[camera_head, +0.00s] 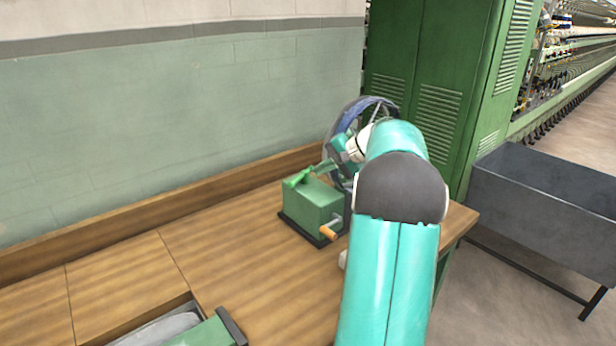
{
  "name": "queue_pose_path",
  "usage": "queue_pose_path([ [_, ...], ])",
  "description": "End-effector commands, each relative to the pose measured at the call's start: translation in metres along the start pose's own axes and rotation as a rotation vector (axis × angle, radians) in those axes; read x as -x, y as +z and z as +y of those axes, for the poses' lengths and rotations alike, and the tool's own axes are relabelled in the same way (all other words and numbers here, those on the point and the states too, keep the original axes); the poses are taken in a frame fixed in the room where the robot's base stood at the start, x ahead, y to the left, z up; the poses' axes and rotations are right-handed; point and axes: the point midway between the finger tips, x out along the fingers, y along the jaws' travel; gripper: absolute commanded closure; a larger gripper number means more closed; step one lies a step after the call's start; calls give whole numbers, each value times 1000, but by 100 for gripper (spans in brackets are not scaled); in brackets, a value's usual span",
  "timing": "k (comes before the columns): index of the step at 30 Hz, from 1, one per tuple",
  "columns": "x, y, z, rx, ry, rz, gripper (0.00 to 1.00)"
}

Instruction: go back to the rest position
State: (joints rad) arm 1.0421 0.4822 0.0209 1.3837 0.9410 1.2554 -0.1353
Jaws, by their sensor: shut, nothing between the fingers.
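My teal arm reaches in from the bottom right, and its end is bent left over the bench. My gripper (318,169) is shut and empty, its fingertips just above a green box (312,207) on the wooden bench (225,238). The box has a dark base, a bright green piece (296,179) on top and a crank with an orange handle (328,233) at its front. I cannot tell whether the fingertips touch the bright green piece. A wheel with a blue rim (345,117) stands behind the gripper, partly hidden by my arm.
An open recess with a grey thing (160,331) and a green part (208,332) is at the bench's front. A tiled wall (180,120) runs behind. A green cabinet (435,60) stands behind my arm, a dark metal bin (545,205) at right. The bench's left is clear.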

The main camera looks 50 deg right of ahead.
Motion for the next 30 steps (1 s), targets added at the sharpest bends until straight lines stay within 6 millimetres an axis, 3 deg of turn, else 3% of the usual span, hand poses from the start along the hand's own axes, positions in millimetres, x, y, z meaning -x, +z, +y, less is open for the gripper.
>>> queue_pose_path([
  [6,46,-1,1,-1,1,8,100],
  [12,64,-1,2,-3,1,8,100],
  [23,62,3,-2,4,8,3,100],
  [26,52,21,-15,31,34,-12,100],
  [30,29,71,-43,106,106,-49,100],
])
